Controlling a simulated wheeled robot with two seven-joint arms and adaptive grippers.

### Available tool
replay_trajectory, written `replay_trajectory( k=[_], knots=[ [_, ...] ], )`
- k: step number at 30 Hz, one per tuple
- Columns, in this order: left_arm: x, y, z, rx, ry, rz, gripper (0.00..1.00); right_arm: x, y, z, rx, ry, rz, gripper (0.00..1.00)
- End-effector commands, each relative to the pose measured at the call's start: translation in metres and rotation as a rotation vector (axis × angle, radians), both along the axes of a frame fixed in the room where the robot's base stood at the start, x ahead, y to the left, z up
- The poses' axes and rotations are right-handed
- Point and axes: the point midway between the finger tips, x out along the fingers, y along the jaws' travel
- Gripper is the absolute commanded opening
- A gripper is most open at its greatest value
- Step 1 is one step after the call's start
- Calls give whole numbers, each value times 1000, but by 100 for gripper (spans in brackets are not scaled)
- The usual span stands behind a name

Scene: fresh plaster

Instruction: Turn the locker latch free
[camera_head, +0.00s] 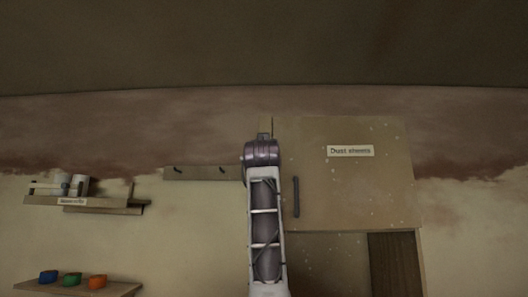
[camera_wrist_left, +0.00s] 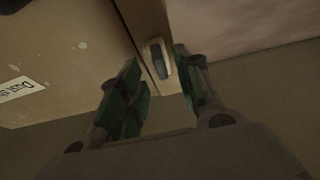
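The locker door (camera_head: 345,190) carries a "Dust sheets" label (camera_head: 350,151) and has a dark vertical handle (camera_head: 296,197) near its left edge. My left arm reaches up along that edge in the head view, and its gripper is hidden behind the arm there. In the left wrist view my left gripper (camera_wrist_left: 157,75) is open, with its green-padded fingers apart and nothing held. The latch (camera_wrist_left: 158,58), a small dark and pale rounded piece on the wooden strip beside the door, shows in the gap between the fingertips. I cannot tell whether they touch it. My right gripper is not in view.
A hook rail (camera_head: 195,173) is on the wall left of my arm. A shelf (camera_head: 95,204) with pale containers and a lower shelf (camera_head: 75,289) with blue, green and orange items are further left. Below the door is an open space with a dark slatted panel (camera_head: 394,262).

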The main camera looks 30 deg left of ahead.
Motion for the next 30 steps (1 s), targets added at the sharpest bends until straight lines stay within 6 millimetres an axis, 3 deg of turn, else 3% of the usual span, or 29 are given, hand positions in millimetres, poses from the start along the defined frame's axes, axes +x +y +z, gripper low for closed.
replay_trajectory(
  k=[21, 30],
  knots=[
    [-57, -36, -29, -1, 1, -1, 34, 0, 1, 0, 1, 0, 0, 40],
    [-71, -45, -36, -1, 2, -1, 34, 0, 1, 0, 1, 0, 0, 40]
  ],
)
